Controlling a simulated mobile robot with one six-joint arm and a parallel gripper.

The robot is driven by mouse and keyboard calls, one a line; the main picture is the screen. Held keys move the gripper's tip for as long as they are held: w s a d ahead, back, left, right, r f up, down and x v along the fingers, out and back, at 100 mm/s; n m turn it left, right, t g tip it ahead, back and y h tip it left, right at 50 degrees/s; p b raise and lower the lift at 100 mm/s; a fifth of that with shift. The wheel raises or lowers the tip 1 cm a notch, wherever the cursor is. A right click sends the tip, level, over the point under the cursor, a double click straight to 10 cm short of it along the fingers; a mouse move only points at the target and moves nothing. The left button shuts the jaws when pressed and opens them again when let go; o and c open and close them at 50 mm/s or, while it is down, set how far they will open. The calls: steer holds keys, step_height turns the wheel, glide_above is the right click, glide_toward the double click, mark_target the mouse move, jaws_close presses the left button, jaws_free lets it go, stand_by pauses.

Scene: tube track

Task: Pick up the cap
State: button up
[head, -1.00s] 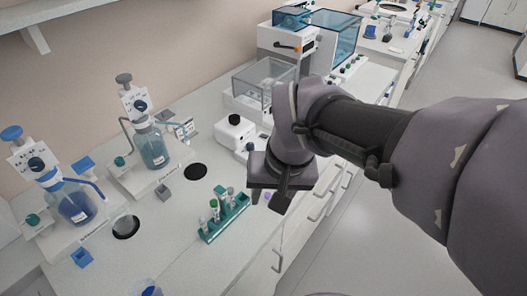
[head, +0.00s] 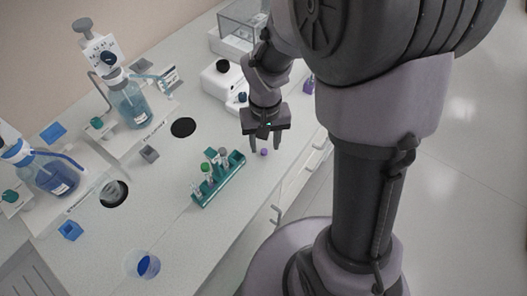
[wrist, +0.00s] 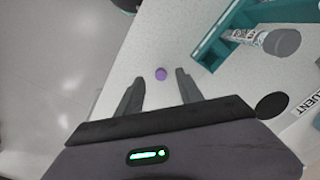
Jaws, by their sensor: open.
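A small purple cap (head: 264,152) lies on the white bench top, to the right of the green tube rack (head: 218,178). My gripper (head: 265,149) is open above the bench, with its two fingers on either side of the cap in the head view. In the wrist view the cap (wrist: 161,73) shows just beyond the fingertips (wrist: 158,78), between them and apart from both. The rack (wrist: 228,35) is at the upper right of the wrist view, holding a tube with a grey cap.
Dispenser bottles (head: 127,103) stand at the left. A white device (head: 222,82) stands behind my gripper. A beaker with blue content (head: 146,265) stands near the front. The bench edge is close to the right of the cap.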

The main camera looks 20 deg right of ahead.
mark_target(264, 152)
step_height(264, 152, down, 3)
steer(key=shift+f+b, duration=0.2)
steer(key=shift+b, duration=0.3)
steer(key=shift+r, duration=0.2)
steer(key=shift+c, duration=0.2)
jaws_close()
